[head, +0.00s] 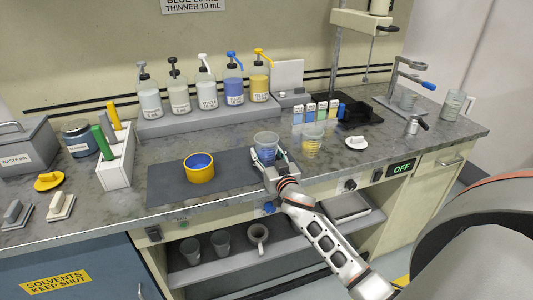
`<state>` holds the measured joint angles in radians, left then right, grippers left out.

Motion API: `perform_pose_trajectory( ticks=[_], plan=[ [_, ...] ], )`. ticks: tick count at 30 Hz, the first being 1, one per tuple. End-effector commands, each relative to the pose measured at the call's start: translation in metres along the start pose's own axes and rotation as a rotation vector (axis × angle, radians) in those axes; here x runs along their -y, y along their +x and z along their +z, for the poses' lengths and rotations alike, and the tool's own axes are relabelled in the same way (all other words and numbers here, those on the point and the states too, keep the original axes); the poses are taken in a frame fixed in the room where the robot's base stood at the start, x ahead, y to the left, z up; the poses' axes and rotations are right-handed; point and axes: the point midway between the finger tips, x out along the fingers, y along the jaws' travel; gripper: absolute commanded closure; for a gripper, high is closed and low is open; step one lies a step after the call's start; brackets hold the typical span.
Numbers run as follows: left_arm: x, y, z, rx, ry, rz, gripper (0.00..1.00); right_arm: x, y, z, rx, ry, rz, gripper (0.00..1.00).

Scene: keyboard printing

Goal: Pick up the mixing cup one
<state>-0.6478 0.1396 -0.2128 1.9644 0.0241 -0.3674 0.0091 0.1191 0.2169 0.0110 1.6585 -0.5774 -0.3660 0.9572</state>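A clear cup with blue contents (266,141) stands upright on the counter near the right end of the dark mat. My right gripper (271,160) comes in from the lower right and is at the cup's near side, its fingers spread to either side of the cup's lower part. It looks open; contact with the cup cannot be made out. A second clear cup, with yellowish contents (312,140), stands just to the right. Which cup is mixing cup one cannot be read. My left gripper is not in view.
A yellow-rimmed pot with blue inside (200,174) sits on the dark mat (165,186). Pump bottles (207,92) line a raised shelf behind. A white lid-like piece (356,143) lies to the right. Small labelled boxes (316,112) stand behind the cups. The counter's front edge is close.

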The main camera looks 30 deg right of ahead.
Motion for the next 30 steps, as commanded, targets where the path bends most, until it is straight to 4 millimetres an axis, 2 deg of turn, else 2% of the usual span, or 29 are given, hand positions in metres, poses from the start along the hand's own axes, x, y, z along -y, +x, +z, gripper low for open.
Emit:
perform_pose_trajectory(
  ticks=[8,18,24,30],
  plan=[
    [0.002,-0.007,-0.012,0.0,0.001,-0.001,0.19,0.0,0.001,-0.042,-0.007,-0.001,0.0,0.74],
    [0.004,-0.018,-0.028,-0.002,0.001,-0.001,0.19,0.0,0.0,-0.128,-0.008,0.0,-0.001,0.74],
    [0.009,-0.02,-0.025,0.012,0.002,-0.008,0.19,0.0,0.0,-0.17,-0.006,-0.001,0.0,0.74],
    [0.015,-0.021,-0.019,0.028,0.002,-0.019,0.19,0.0,0.0,-0.192,-0.004,-0.001,0.0,0.74]
  ],
)
